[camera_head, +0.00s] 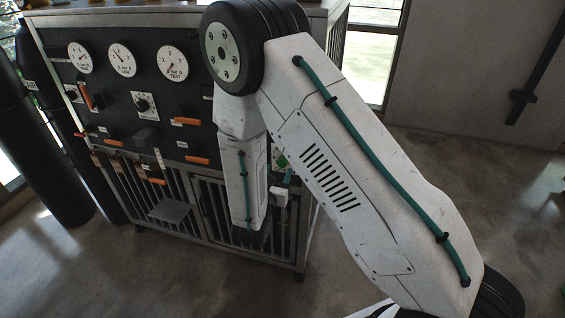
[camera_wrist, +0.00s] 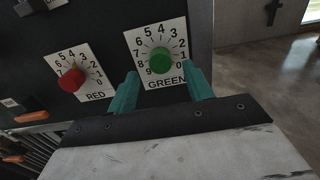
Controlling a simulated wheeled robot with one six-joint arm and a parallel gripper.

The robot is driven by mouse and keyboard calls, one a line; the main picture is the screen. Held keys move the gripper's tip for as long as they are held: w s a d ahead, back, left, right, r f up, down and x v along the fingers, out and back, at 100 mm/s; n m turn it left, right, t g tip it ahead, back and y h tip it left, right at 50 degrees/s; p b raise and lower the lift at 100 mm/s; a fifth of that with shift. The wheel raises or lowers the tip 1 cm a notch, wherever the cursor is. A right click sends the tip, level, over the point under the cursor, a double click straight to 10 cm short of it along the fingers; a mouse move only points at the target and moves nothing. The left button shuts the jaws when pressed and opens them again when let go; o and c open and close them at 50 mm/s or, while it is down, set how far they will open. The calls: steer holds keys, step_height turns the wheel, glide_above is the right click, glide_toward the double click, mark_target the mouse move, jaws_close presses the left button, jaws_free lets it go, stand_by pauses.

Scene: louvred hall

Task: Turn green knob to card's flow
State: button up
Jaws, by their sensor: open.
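The green knob (camera_wrist: 160,62) sits on a white dial plate (camera_wrist: 146,42) marked GREEN, with numbers around it. I cannot make out where its pointer stands. My gripper (camera_wrist: 160,69) is open, its two teal fingers either side of the lower part of the knob in the wrist view. I cannot tell whether they touch it. In the head view the green knob (camera_head: 282,161) shows partly behind my arm, and my gripper is mostly hidden. I cannot pick out a readable card giving a flow; a small pale tag (camera_head: 159,158) hangs on the panel front.
A red knob (camera_wrist: 72,80) on its own numbered plate is left of the green one. The dark panel (camera_head: 105,95) carries several gauges, orange handles (camera_head: 197,160) and a selector knob (camera_head: 144,104). Barred doors (camera_head: 190,207) stand below. Floor right of the cabinet is clear.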

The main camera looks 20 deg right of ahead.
mark_target(281, 164)
steer(key=shift+x, duration=2.2)
jaws_close()
